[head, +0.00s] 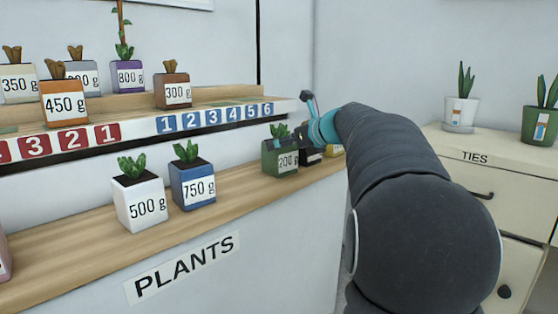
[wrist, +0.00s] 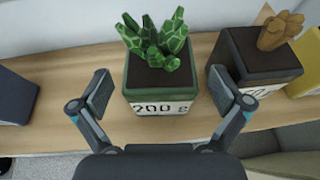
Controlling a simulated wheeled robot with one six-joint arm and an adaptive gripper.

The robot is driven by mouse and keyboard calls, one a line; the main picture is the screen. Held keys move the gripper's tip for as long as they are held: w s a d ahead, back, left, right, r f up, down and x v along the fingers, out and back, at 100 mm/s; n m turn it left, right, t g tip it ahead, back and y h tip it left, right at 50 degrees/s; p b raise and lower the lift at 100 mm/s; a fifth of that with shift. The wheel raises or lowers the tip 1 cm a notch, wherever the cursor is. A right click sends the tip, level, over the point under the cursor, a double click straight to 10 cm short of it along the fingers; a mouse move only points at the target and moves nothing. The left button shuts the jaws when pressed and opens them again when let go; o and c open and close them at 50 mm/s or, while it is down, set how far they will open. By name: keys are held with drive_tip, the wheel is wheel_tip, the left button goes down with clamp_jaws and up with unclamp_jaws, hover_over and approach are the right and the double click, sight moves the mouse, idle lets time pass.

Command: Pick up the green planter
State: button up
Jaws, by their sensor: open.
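The green planter (head: 281,159) stands upright on the wooden shelf in the head view, labelled 200 g, with a green succulent. It also shows in the wrist view (wrist: 133,76), in the middle of the picture. My gripper (wrist: 163,88) is open, with one finger on the left side of the planter and the other on its right. A gap shows between the left finger and the planter. The right finger is close to the planter and a black planter (wrist: 258,55); I cannot tell whether it touches either. In the head view my arm partly hides the gripper.
The black planter stands just right of the green one, with a yellow planter (wrist: 306,65) beyond it. A blue planter (head: 192,185) and a white planter (head: 141,203) stand to the left. A raised numbered ledge (head: 215,108) runs behind. Bare shelf lies between blue and green.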

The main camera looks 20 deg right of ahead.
drive_tip(key=x, duration=0.3)
drive_tip(key=shift+s, duration=0.1)
drive_tip(key=c, duration=1.2)
